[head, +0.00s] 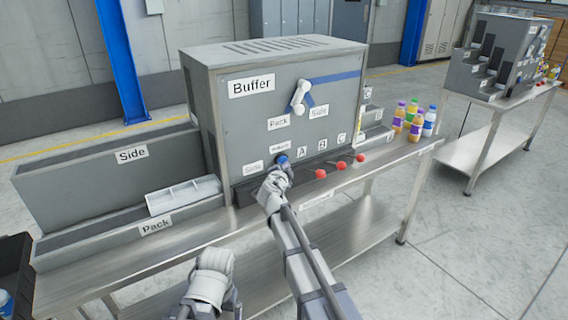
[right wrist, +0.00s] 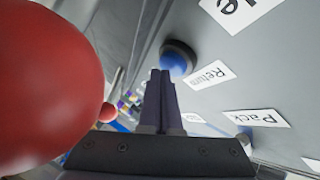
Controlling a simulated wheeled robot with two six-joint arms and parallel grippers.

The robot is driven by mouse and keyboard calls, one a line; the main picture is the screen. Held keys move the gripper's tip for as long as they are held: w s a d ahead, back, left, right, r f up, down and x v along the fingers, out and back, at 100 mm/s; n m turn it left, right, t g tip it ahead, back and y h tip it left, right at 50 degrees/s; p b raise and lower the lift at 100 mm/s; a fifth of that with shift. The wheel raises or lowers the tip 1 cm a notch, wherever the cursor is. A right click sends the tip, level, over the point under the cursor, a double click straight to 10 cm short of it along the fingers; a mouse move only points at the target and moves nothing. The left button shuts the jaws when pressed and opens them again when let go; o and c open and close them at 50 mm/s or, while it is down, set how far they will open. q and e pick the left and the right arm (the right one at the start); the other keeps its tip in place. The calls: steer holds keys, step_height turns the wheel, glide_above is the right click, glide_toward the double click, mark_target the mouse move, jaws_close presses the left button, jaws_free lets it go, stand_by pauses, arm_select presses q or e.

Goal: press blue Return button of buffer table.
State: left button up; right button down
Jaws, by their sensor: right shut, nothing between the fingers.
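The grey buffer machine (head: 235,120) stands on the steel table, with a "Buffer" sign and a white lever on its front. Its blue Return button (head: 282,159) is low on the front, partly hidden by my right gripper (head: 281,168). In the right wrist view the blue button (right wrist: 178,58) sits on a dark round base beside a "Return" label (right wrist: 208,75). My right gripper (right wrist: 160,74) is shut and empty, its fingertips right at the button's near edge; I cannot tell whether they touch. My left gripper (head: 205,297) is low in the head view, away from the table; its fingers are unclear.
Red buttons (head: 340,166) stick out right of the blue one; one red ball (right wrist: 45,85) looms close in the wrist view. Bottles (head: 414,125) stand at the table's right end. Side and Pack bins (head: 95,180) are at left. A second table is at back right.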

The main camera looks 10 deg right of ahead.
steer(key=shift+w+a, duration=0.1)
steer(key=shift+w, duration=0.2)
steer(key=shift+s, duration=0.1)
stand_by(0.3)
steer(key=shift+s+d, duration=0.35)
steer(key=shift+s, duration=0.5)
steer(key=s, duration=0.2)
steer(key=s+d, duration=0.2)
steer(key=s, duration=0.1)
steer(key=shift+s, duration=0.3)
